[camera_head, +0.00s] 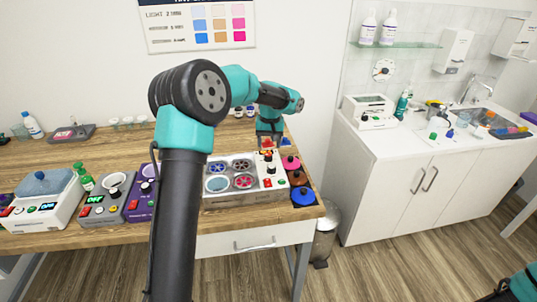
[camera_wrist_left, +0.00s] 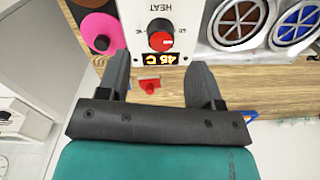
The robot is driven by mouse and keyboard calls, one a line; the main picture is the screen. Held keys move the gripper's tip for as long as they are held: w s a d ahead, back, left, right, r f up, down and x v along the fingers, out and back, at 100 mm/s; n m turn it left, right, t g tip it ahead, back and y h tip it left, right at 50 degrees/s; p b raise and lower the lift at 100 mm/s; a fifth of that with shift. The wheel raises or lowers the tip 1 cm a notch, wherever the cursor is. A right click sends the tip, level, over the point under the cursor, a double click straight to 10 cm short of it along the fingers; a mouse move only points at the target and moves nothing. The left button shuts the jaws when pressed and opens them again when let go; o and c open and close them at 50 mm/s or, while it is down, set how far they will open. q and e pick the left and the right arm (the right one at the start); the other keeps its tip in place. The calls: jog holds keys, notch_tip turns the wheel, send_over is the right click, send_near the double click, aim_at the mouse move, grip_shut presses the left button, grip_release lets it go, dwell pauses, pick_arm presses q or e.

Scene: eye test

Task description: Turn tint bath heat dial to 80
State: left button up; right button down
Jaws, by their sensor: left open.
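The tint bath (camera_head: 230,200) is a grey box on the wooden bench, with several round wells and a white control panel at its right end. In the left wrist view its heat dial (camera_wrist_left: 161,41) is a red-faced knob on a black base, under the upside-down word HEAT. An amber display (camera_wrist_left: 158,58) beside it seems to read 45 C. My left gripper (camera_head: 268,143) is over the panel's far end. In the left wrist view the gripper (camera_wrist_left: 158,65) is open, its fingers apart on either side of the display, with nothing between them held. My right gripper is out of view.
Pink, brown and blue round pots (camera_head: 304,197) stand right of the bath. A purple device (camera_head: 141,205) and other small units stand to its left. A small red piece (camera_wrist_left: 149,85) shows between the fingers. A white sink counter (camera_head: 420,150) is at right.

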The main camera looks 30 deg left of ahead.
aim_at(269, 154)
pick_arm(q)
jog(key=shift+a+f, duration=0.1)
jog(key=shift+f, duration=2.65)
jog(key=shift+c, duration=0.2)
jog(key=c, duration=0.9)
